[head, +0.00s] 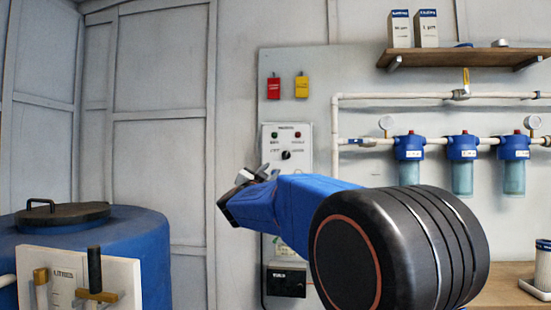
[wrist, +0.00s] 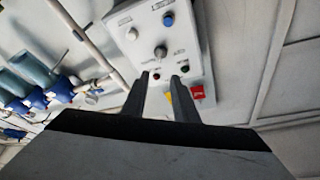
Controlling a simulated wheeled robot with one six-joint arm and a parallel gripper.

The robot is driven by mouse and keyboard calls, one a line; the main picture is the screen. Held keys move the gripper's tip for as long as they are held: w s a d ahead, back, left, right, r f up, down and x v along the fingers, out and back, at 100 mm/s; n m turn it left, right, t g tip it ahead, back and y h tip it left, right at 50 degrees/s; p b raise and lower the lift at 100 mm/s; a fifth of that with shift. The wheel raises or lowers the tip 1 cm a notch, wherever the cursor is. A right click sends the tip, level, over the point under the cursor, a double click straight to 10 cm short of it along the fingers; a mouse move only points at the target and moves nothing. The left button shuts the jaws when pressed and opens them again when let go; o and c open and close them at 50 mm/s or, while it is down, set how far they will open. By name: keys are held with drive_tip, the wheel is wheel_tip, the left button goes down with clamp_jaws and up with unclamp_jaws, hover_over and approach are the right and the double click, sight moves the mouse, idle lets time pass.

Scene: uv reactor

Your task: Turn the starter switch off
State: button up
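A pale control panel (head: 287,140) hangs on the wall left of the pipes, with two small indicator lights above a dark round knob (head: 286,155). I take this knob for the starter switch; its label and setting are too small to read. In the wrist view the panel appears upside down, with the knob (wrist: 161,52) just beyond my fingertips, and a blue button (wrist: 168,19) and a pale button (wrist: 131,34) on its lower part. My gripper (wrist: 162,76) is open and empty, its fingers apart and pointing toward the panel. In the head view my gripper (head: 252,177) covers part of the panel's lower left.
Red (head: 273,88) and yellow (head: 302,87) tags hang above the panel. Blue filter housings (head: 462,160) and pipes are to the right, below a wooden shelf (head: 470,57) with boxes. A blue tank (head: 140,245) stands at the left.

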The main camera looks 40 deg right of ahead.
sight(286, 154)
drive_tip(key=x, duration=1.6)
drive_tip(key=shift+d+r, duration=0.15)
drive_tip(key=shift+d, duration=0.15)
clamp_jaws()
